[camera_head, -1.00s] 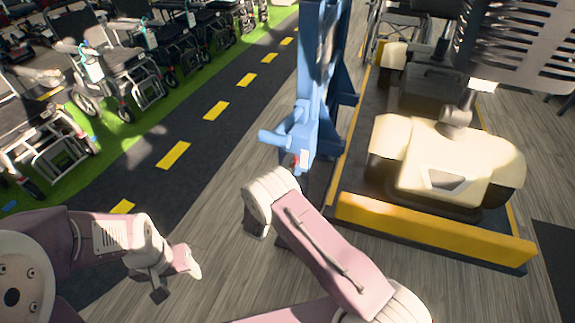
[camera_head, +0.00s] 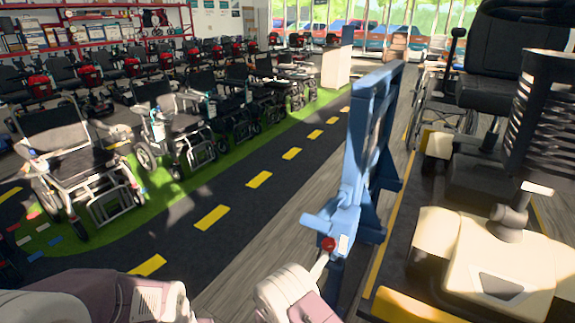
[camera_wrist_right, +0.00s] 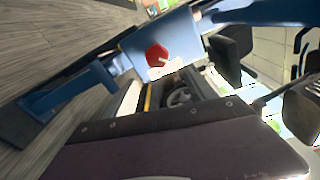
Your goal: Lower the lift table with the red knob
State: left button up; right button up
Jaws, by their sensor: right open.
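The red knob (camera_head: 328,243) is on the blue lift column (camera_head: 368,165), beside a small white label. The lift table (camera_head: 412,308) has a yellow front edge and carries a cream scooter (camera_head: 485,262). My right gripper (camera_head: 319,266) is open, just below and left of the knob in the head view; I cannot tell whether it touches it. My left gripper is not in view; only part of my left arm shows at the bottom left.
A blue bar sticks out left from the column near the knob. Several wheelchairs (camera_head: 75,165) stand on a green strip at left. A dark lane with yellow dashes (camera_head: 212,217) runs between them and the lift and is clear.

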jog(key=s+d+r+m+g+h, duration=0.1)
jog(key=s+d+r+m+g, duration=0.1)
jog(key=s+d+m+g, duration=1.4)
jog(key=s+a+m+y, duration=0.7)
jog(key=s+m+y, duration=0.15)
jog(key=m, duration=0.85)
jog(key=a+r+m+t+y+p, duration=0.3)
jog(key=r+m+p, duration=0.8)
jog(key=r+p, duration=0.7)
notch_tip(320, 180, up, 3)
jog(key=shift+w+a+f, duration=0.15)
jog(key=shift+w+a, duration=0.15)
jog(key=shift+a, duration=0.3)
